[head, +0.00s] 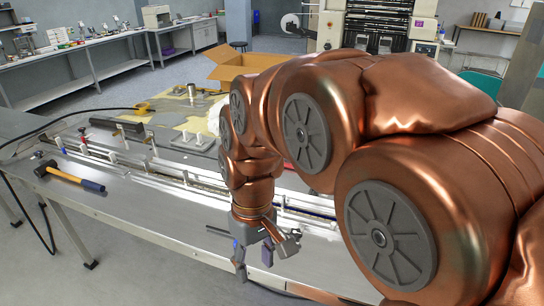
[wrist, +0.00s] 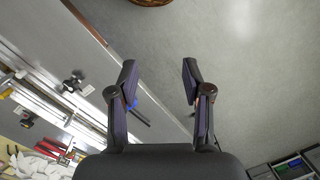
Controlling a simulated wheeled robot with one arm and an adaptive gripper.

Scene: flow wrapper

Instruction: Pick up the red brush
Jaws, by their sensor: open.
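I cannot pick out a red brush with certainty in either view. A small red patch (head: 287,166) shows behind my arm in the head view, partly hidden. Red-handled tools (wrist: 50,147) lie at the lower left in the wrist view, too small to name surely. My gripper (head: 254,261) is open and empty, pointing down near the front edge of the metal bench. In the wrist view its two fingers (wrist: 158,67) are spread apart over the bench edge and the floor. A dark rod with a blue part (wrist: 138,115) lies by the left finger.
The metal bench (head: 140,212) carries long rails and fittings. A hammer (head: 76,179) with a yellow and blue handle lies at its left. An open cardboard box (head: 235,65) stands behind.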

